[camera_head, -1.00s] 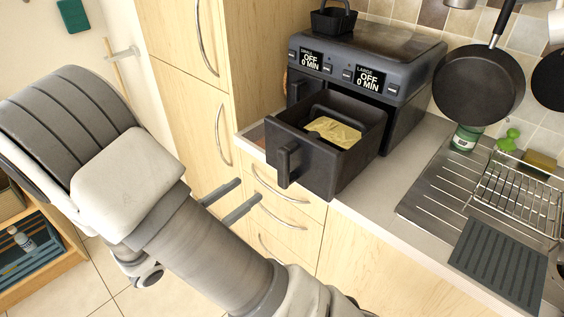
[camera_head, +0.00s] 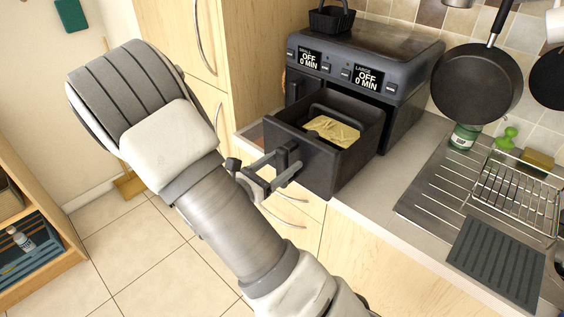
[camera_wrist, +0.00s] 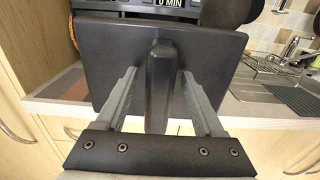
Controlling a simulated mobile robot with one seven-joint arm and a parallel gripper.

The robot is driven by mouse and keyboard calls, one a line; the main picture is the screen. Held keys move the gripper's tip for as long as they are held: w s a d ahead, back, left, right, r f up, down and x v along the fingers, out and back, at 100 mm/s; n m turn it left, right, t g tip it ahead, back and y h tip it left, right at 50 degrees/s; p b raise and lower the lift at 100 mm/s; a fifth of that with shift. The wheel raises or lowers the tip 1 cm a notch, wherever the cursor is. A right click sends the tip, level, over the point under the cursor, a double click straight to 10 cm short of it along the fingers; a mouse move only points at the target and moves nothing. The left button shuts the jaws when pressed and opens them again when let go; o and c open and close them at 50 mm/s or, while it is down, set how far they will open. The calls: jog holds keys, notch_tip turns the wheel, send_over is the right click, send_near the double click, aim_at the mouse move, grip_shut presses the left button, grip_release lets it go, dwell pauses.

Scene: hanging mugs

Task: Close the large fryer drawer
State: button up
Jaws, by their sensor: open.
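The large fryer drawer (camera_head: 325,160) is black and pulled well out of the right bay of the air fryer (camera_head: 372,65). A yellowish piece of food or paper (camera_head: 333,130) lies inside it. Its upright handle (camera_head: 284,162) sticks out from the front panel. My gripper (camera_head: 268,168) is open at the drawer front, with one finger on each side of the handle. The wrist view shows the handle (camera_wrist: 161,85) between the two grey fingers of my gripper (camera_wrist: 160,88), with gaps on both sides. The fingertips appear close to the drawer's front panel (camera_wrist: 110,62).
A small black basket (camera_head: 332,18) stands on top of the fryer. A pan (camera_head: 477,84) hangs at the right over a green-lidded jar (camera_head: 464,137), near a dish rack (camera_head: 518,194) and drainboard (camera_head: 440,205). Wooden cabinets (camera_head: 180,50) stand left of the fryer.

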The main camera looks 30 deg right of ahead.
jog(key=shift+c, duration=0.3)
grip_shut()
dwell(1.1)
